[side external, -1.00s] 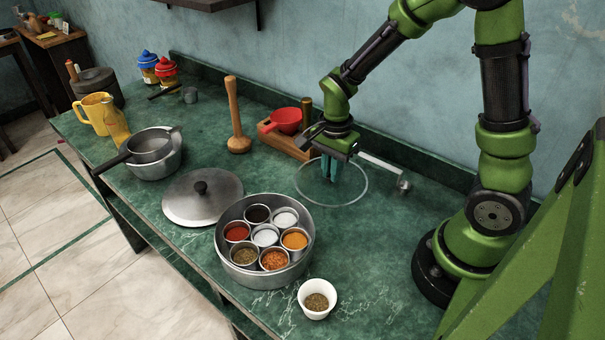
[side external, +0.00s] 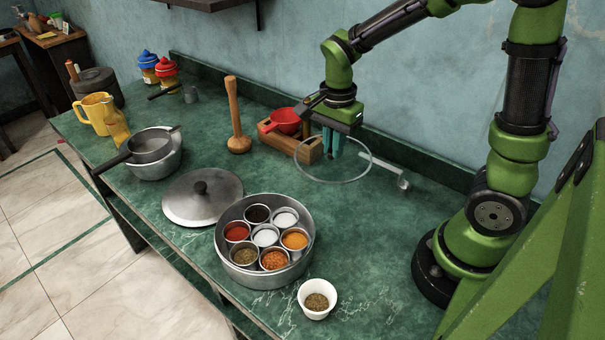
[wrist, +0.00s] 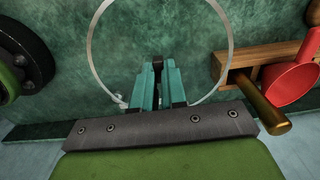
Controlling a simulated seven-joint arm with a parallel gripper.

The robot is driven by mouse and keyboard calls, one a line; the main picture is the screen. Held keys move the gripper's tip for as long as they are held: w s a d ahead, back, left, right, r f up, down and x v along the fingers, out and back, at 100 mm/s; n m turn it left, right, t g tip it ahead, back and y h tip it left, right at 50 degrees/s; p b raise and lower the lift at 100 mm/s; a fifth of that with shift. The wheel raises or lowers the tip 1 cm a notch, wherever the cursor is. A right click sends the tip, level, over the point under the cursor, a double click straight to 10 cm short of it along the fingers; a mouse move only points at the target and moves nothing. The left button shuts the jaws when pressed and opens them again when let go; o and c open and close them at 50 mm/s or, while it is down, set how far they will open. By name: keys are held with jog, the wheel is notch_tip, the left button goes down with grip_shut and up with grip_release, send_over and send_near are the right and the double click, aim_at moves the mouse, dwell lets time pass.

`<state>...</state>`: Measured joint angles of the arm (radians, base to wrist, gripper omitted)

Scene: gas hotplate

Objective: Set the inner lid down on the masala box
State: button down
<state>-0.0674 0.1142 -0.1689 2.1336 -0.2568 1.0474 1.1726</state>
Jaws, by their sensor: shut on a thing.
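The inner lid (side external: 316,166) is a clear round disc with a pale rim. My gripper (side external: 334,154) is shut on it near its middle and holds it roughly level above the counter's back part. In the wrist view the fingers (wrist: 158,68) reach over the lid (wrist: 190,45); they hide the gripped part. The masala box (side external: 226,255) is a round steel tin at front centre, open, with several small cups of coloured spices inside. The lid is behind and right of the box, apart from it.
A steel lid with a dark knob (side external: 203,200) lies left of the box. A white cup (side external: 317,307) stands front right. A wooden rack (side external: 307,150) with a red strainer (side external: 286,120) and a wooden masher (side external: 238,140) stand behind. A metal utensil (side external: 400,182) lies right.

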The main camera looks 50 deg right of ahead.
notch_tip(320, 180, up, 6)
jog(key=shift+f, duration=0.25)
jog(key=w+a+n, duration=0.1)
jog(key=a+n, duration=0.5)
jog(key=a, duration=1.5)
notch_tip(320, 180, down, 5)
jog(key=shift+f, duration=0.1)
jog(key=shift+f, duration=2.85)
jog(key=shift+f, duration=0.3)
